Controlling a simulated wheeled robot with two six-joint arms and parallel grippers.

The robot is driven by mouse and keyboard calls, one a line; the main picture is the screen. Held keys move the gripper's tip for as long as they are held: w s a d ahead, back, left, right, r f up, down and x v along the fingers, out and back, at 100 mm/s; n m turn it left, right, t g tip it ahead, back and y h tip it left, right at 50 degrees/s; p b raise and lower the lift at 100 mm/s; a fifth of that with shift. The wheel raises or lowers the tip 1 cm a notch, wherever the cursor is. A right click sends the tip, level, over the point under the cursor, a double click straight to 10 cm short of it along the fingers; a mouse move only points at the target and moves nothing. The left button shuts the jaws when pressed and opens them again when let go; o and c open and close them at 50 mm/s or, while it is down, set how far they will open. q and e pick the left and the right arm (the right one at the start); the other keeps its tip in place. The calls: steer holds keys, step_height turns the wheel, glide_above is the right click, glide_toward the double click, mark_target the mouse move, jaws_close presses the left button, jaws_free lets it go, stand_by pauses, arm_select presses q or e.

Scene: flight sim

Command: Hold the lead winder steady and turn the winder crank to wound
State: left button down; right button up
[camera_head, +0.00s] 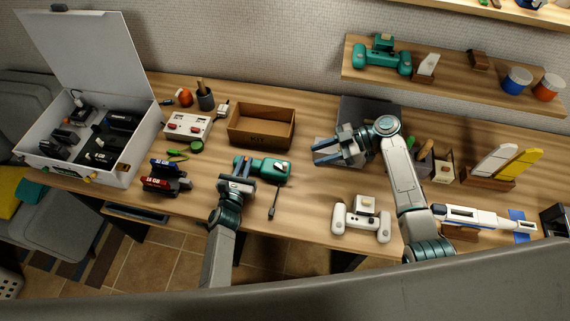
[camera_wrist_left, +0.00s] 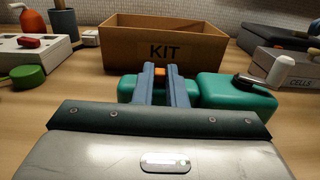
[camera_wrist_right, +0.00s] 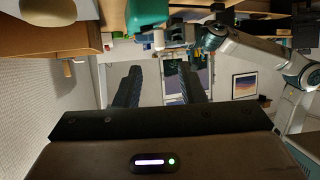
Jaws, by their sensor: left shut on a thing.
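The lead winder, a teal block-shaped device (camera_head: 270,169), lies on the table in front of the kit box. Its crank (camera_head: 281,167), a dark arm with a pale knob, sits on its right part; in the left wrist view the crank (camera_wrist_left: 262,80) points up to the right. My left gripper (camera_head: 242,170) is shut on the narrower left part of the winder, with an orange bit between the fingertips in the left wrist view (camera_wrist_left: 160,75). My right gripper (camera_head: 317,152) is open and empty, raised to the right of the winder; its fingers are apart in the right wrist view (camera_wrist_right: 158,85).
The wooden kit box (camera_head: 262,127) stands just behind the winder. A screwdriver (camera_head: 273,203) lies in front of it. Red and blue packs (camera_head: 165,178) lie left, a white controller-like device (camera_head: 361,220) right.

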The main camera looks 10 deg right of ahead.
mark_target(285, 164)
steer(key=x, duration=1.1)
steer(key=shift+a, duration=0.4)
jaws_close()
